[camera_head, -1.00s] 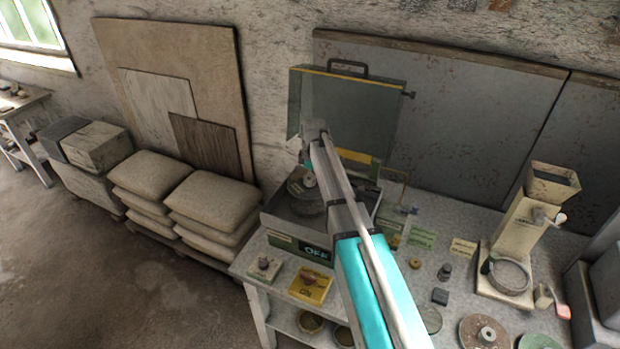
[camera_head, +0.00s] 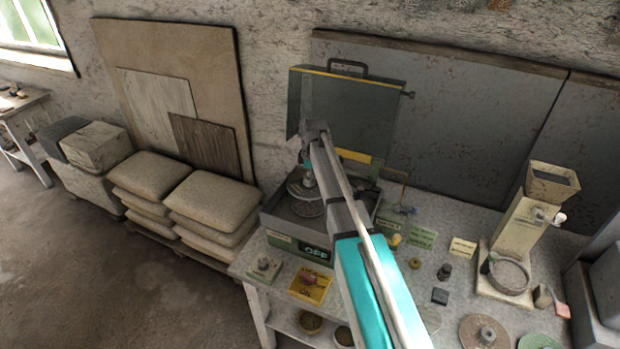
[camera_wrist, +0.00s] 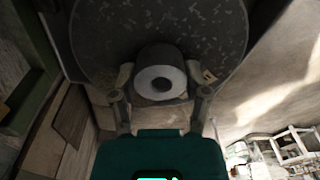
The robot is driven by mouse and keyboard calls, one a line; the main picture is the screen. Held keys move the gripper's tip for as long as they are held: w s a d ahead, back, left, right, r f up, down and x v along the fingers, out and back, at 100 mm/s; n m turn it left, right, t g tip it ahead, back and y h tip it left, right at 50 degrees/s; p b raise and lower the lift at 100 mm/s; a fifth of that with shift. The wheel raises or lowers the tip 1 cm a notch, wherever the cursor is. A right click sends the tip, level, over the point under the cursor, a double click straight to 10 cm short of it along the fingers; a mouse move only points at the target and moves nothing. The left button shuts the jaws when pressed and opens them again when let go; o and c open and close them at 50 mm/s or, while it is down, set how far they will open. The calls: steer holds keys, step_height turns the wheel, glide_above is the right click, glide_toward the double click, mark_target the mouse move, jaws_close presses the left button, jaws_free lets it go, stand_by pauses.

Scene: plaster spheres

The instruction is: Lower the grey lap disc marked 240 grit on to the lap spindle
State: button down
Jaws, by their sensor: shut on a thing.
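The grey lap disc (camera_wrist: 100,45), dark and speckled, fills the upper part of the wrist view. Its round hub with a central hole (camera_wrist: 163,80) sits between my gripper's fingers (camera_wrist: 164,88), which are shut on it. A small pale label with a dark mark shows beside the right finger; I cannot read the grit number. In the head view, my gripper (camera_head: 309,180) and the disc (camera_head: 297,190) are over the tray of the lap machine (camera_head: 284,232). The lap spindle is hidden. I cannot tell whether the disc touches it.
The machine's raised green lid (camera_head: 350,108) stands close behind my arm. Its front panel reads OFF. A yellow tray (camera_head: 311,290) and small samples lie in front. A brown disc (camera_head: 484,332), a green disc (camera_head: 541,341) and a grinder (camera_head: 522,222) occupy the bench's right side.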

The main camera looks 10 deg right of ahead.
mark_target(309, 202)
steer(key=shift+f+b, duration=4.25)
stand_by(0.8)
jaws_free()
steer(key=shift+r, duration=0.15)
stand_by(0.5)
steer(key=shift+r+p, duration=1.9)
steer(key=shift+p, duration=0.15)
